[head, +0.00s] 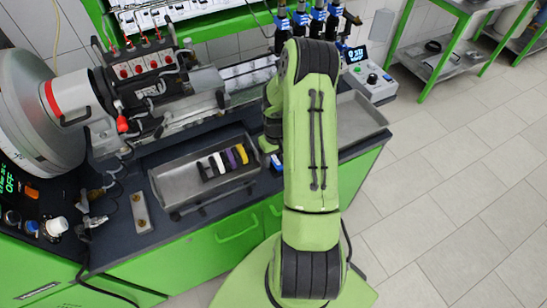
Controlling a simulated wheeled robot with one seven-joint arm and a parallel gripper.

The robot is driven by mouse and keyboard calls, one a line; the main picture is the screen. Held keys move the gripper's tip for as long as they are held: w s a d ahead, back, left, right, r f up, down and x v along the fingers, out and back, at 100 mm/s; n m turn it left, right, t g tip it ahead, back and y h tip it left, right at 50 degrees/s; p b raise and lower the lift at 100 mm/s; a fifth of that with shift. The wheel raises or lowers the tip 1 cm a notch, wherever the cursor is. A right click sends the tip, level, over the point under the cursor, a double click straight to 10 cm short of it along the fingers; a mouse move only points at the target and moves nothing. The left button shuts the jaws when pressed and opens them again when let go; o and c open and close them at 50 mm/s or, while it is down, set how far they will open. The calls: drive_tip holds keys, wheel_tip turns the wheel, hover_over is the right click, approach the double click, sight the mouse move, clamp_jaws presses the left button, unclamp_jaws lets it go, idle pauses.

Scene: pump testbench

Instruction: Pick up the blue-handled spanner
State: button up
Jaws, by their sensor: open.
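In the head view, a grey metal tray (180,186) on the dark bench top holds a short row of tools with coloured handles. I make out a purple handle (231,158), a yellow handle (241,154) and a white handle (219,163), with dark parts between them. A small blue patch (276,161) shows at the left edge of my arm, right of the tray. I cannot tell whether it is the blue-handled spanner. My arm reaches over the bench right of the tray, and my gripper is hidden behind it.
A bench machine with a large grey drum (35,110) stands at left. A second metal tray (358,118) lies right of my arm, with a control box (371,82) behind it. Blue-topped bottles (318,18) stand at the back.

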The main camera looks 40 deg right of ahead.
sight(275, 160)
clamp_jaws()
drive_tip(key=shift+r, duration=0.15)
idle(0.4)
wheel_tip(275, 160, up, 10)
drive_tip(key=shift+p, duration=0.35)
drive_tip(key=c, duration=0.8)
unclamp_jaws()
clamp_jaws()
